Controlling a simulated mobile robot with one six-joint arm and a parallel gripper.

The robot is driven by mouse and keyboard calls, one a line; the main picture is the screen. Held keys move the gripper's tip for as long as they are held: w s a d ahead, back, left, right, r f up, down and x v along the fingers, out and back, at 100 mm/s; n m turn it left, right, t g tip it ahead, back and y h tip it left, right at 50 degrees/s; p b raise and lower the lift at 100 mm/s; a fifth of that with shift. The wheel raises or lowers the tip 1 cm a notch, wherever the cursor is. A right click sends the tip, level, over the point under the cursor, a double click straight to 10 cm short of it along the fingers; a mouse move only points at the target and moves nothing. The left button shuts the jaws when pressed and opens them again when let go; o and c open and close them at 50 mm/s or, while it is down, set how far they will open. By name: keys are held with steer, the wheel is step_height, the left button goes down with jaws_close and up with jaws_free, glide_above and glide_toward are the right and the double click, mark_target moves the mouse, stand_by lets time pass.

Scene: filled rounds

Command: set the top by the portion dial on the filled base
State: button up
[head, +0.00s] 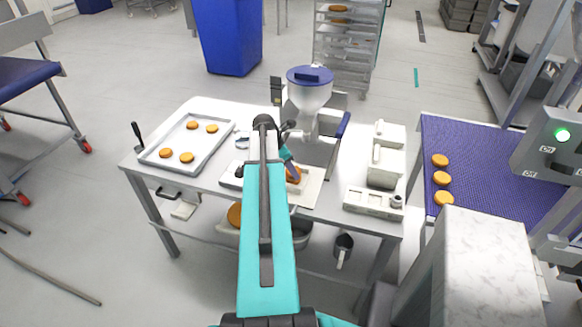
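A round orange-brown piece (294,174) sits on a pale board (311,188) below the filling machine, partly hidden by my arm's end. I cannot tell whether it is the filled base or has a top on it. The filling machine has a white hopper (309,97) with a blue lid. Several similar rounds, one of them here (187,158), lie spread on the metal tray (217,150) at the table's left. I cannot make out which part is the portion dial. My gripper (290,165) is at the board, close to the round; its fingers are mostly hidden and too small to read.
White boxes (385,165) and a low white unit with a knob (374,203) stand at the table's right. Three rounds (441,178) lie on the blue conveyor (475,155) beyond. A dark-handled tool (138,134) is at the tray's left corner. A jug (343,246) is on the lower shelf.

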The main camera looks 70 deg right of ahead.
steer(key=shift+f, duration=0.15)
steer(key=o, duration=1.3)
steer(key=shift+r+p, duration=2.45)
steer(key=shift+r, duration=1.05)
